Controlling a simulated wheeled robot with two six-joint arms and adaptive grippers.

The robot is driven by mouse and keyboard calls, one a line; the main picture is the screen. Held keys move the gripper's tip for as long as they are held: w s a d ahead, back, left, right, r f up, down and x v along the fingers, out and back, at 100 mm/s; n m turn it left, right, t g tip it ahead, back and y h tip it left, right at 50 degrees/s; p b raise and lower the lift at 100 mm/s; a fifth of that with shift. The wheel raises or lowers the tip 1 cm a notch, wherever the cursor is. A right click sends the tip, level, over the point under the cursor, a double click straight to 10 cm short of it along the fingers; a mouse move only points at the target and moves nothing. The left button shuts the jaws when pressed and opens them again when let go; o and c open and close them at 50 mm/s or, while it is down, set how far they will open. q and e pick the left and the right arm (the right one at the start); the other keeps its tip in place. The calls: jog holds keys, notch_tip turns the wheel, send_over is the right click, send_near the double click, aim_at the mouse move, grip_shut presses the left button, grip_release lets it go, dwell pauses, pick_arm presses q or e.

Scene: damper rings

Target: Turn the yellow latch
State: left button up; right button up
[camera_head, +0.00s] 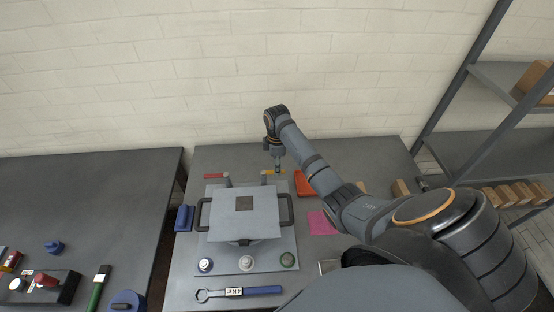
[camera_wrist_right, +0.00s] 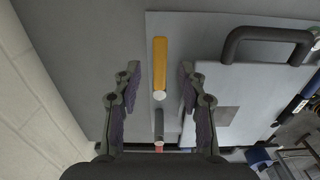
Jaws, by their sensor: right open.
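The yellow latch (camera_head: 272,172) is a short bar on a post at the back right of the light grey panel. In the right wrist view the yellow latch (camera_wrist_right: 160,66) lies between and just ahead of the two fingers. My right gripper (camera_head: 277,168) is above the latch, pointing down. In the wrist view the right gripper (camera_wrist_right: 158,88) is open, with a finger on each side and no visible contact. A red latch (camera_head: 214,176) sits on a similar post at the back left. My left gripper is not in view.
A grey box lid with dark handles (camera_head: 240,218) stands on the base panel (camera_head: 222,258) in front of the latches. A red block (camera_head: 305,184) and a pink sheet (camera_head: 322,223) lie to the right. A blue-handled wrench (camera_head: 240,292) lies at the front.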

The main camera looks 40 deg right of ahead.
notch_tip(320, 180, up, 4)
jog(key=p, duration=0.3)
jog(key=shift+f+p, duration=0.25)
jog(key=shift+p, duration=0.1)
notch_tip(320, 180, up, 2)
jog(key=shift+r, duration=0.25)
jog(key=shift+f, duration=0.1)
